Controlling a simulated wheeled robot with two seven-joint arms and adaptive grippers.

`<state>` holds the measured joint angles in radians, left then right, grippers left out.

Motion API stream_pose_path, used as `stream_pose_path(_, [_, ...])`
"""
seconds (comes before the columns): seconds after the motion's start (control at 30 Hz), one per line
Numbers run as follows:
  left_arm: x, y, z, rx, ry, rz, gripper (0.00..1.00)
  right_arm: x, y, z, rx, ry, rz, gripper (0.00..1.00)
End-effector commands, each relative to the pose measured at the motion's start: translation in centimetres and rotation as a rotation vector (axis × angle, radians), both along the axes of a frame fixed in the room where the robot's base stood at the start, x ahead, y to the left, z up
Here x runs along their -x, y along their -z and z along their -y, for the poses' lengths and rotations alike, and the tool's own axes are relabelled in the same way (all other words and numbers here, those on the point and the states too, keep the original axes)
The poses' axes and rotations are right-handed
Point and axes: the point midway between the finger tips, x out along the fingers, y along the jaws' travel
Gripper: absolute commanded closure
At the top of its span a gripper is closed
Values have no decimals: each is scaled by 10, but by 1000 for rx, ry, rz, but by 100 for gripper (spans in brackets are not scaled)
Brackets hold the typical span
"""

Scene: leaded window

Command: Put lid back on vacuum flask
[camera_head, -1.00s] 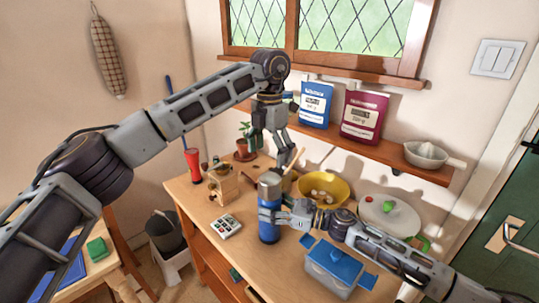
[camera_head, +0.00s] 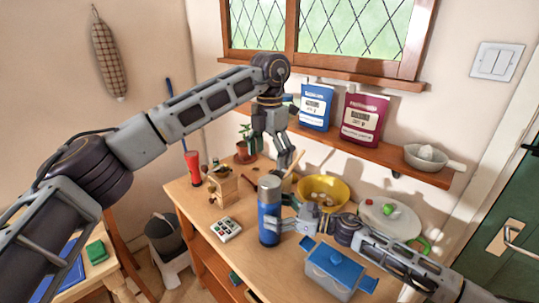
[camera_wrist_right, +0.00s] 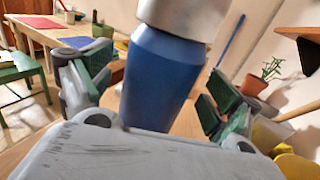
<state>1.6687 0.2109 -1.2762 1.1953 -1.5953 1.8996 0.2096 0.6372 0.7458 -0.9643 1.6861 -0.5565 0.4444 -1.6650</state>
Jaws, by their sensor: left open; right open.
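The blue vacuum flask (camera_head: 269,222) stands upright on the wooden table. Its silver lid (camera_head: 269,185) sits on top and looks level. In the right wrist view the flask body (camera_wrist_right: 160,85) is between my right fingers, with the lid (camera_wrist_right: 185,15) above it. My right gripper (camera_head: 284,213) is open, with a finger on either side of the flask and gaps showing. My left gripper (camera_head: 287,160) is open and empty, above and behind the flask, apart from the lid.
Table in front of the flask is clear.

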Motion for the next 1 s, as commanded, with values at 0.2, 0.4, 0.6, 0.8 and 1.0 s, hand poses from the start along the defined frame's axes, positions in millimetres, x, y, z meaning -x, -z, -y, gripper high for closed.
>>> stream_pose_path(0.2, [0,0,0,0,0,0,13,9,1,24,2,2,-1,10])
stream_pose_path(0.4, [0,0,0,0,0,0,13,18,1,44,2,1,-1,10])
stream_pose_path(0.6, [0,0,0,0,0,0,13,25,1,64,2,2,-1,10])
stream_pose_path(0.8, [0,0,0,0,0,0,13,32,1,81,1,2,-2,10])
stream_pose_path(1.0, [0,0,0,0,0,0,13,37,1,93,1,0,0,10])
